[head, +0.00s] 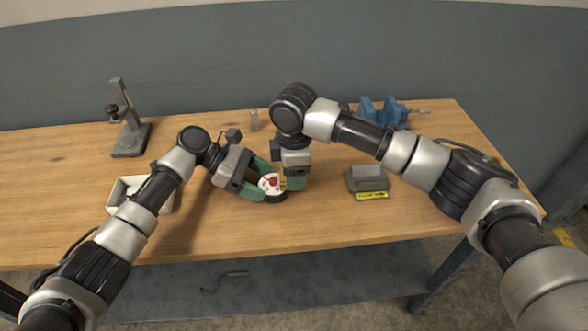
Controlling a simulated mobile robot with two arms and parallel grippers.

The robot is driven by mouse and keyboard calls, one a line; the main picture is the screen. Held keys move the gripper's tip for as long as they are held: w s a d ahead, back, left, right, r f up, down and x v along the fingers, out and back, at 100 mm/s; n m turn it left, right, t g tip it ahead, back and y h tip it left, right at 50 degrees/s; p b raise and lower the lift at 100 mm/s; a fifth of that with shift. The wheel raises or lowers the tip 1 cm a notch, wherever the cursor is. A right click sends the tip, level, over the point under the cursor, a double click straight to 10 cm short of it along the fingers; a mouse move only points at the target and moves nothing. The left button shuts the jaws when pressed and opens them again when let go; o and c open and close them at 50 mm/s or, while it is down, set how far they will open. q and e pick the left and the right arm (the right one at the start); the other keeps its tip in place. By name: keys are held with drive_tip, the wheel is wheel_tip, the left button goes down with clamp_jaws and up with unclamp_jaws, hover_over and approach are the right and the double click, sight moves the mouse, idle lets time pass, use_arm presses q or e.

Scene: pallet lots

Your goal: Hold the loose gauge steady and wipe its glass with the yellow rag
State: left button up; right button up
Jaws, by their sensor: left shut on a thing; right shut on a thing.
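The gauge (268,183) has a white face with a red mark and a dark rim, and lies near the middle of the wooden bench. My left gripper (262,181) is shut on it, with a green finger on either side of its rim. My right gripper (290,182) points down at the gauge's right edge and is shut on the yellow rag. Only a small yellow patch of the rag (283,183) shows beside the green fingers, over the right part of the glass. The fingers hide the rest of the rag and part of the gauge's face.
A pale tray (122,190) sits partly behind my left arm. A grey stand (130,140) is at the back left, a small clear jar (254,120) at the back. A blue vise (370,109) and a grey block with yellow label (366,180) are on the right.

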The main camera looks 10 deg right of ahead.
drive_tip(key=shift+f, duration=0.45)
idle(0.4)
drive_tip(key=shift+w, duration=0.45)
drive_tip(key=shift+s, duration=0.95)
drive_tip(key=shift+w, duration=0.1)
drive_tip(key=shift+w, duration=0.85)
drive_tip(key=shift+s, duration=0.1)
drive_tip(key=shift+s, duration=0.85)
